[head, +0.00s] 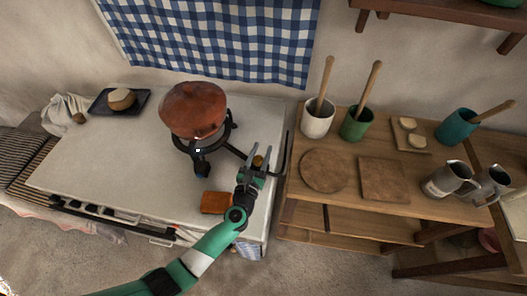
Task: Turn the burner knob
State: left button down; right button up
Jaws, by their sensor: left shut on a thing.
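How far the knob is turned cannot be told. My right gripper is not in view.
An orange block (215,202) lies on the counter left of my wrist. A dark tray (118,102) with a round item is at the far left. The wooden table (330,205) on the right holds cups, mugs and boards. The counter's left half is mostly clear.

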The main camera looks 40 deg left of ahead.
pick_arm(q)
jog(key=n+y, duration=0.1)
jog(key=g+y+b, duration=0.1)
jog(key=shift+a+f+n+y, duration=0.1)
jog(key=shift+f+n+y, duration=0.05)
jog(key=shift+n+y, duration=0.2)
jog(key=n+g+y+b, duration=0.2)
jog(key=g+y+b, duration=0.1)
jog(key=s+a+n+g+y+b, duration=0.1)
jog(key=n, duration=0.1)
jog(key=shift+f+g+b, duration=0.1)
jog(key=shift+g+b, duration=0.2)
jog(key=shift+g, duration=0.1)
jog(key=shift+s+a+r+n+g+y+b, duration=0.1)
jog(key=shift+s+r+n+g+y+b, duration=0.1)
jog(key=shift+n+g+y+b, duration=0.7)
jog(key=shift+h, duration=0.25)
jog(key=shift+c, duration=2.2)
grip_release()
